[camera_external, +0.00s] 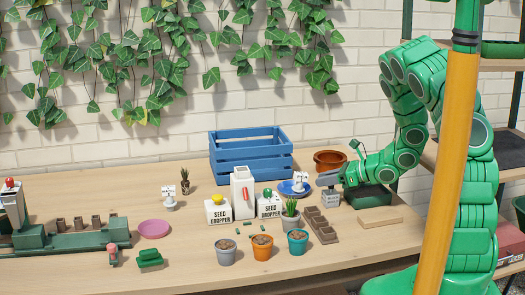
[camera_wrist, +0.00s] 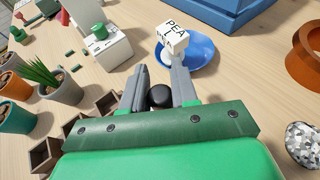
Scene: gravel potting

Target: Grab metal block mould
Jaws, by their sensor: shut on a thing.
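The knob appears to be the top of the mould. The mould's body is hidden in the wrist view. I cannot tell whether the mould touches the table.
A blue saucer (camera_external: 287,190) with a PEA sign lies just beyond. A brown cell tray (camera_external: 320,227) and a potted succulent (camera_external: 290,220) stand to the left. A dark green tray (camera_external: 372,200), a wooden piece (camera_external: 380,217) and a terracotta bowl (camera_external: 328,155) are nearby.

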